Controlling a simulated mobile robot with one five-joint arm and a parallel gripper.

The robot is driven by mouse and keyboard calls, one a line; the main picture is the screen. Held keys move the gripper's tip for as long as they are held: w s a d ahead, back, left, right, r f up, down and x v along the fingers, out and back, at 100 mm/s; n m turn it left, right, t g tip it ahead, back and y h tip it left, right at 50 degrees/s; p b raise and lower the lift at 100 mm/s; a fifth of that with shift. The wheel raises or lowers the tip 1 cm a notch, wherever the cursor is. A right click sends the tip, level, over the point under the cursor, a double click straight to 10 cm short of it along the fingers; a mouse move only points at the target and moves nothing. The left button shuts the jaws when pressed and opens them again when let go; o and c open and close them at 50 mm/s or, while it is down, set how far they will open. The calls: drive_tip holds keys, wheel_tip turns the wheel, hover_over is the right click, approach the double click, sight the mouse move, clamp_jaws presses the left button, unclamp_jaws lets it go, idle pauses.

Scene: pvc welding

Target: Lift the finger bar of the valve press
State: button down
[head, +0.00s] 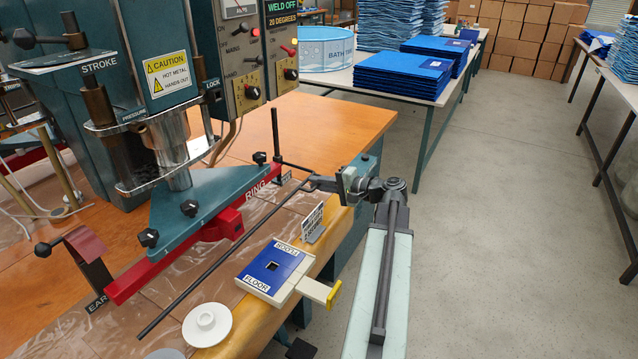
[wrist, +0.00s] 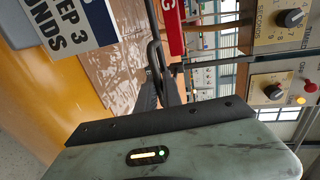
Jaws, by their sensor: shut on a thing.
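The finger bar (head: 225,258) is a thin dark rod along the front of the valve press (head: 160,60), low over the bench top. Its right end bends back toward an upright dark post. My gripper (head: 314,184) is at the bar's right end, shut on it. In the wrist view my gripper's dark fingers (wrist: 156,78) meet around a dark rod. The exact contact is small and partly hidden by the fingers. The teal press plate (head: 200,205) with the red ring bar (head: 150,272) stands behind the rod.
A blue and cream block (head: 270,271) with a yellow-ended handle, a small sign (head: 314,222) and a white disc (head: 207,324) lie in front of the bar. The control box (head: 240,55) stands at the back. Open floor (head: 500,220) lies to the right.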

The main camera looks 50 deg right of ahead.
wheel_tip(320, 180, up, 14)
drive_tip(key=p, duration=1.2)
drive_tip(key=shift+a+r+p, duration=0.2)
drive_tip(key=shift+p, duration=0.2)
drive_tip(key=c, duration=1.5)
unclamp_jaws()
drive_tip(key=shift+s, duration=0.1)
drive_tip(key=p+v, duration=0.1)
drive_tip(key=v, duration=0.7)
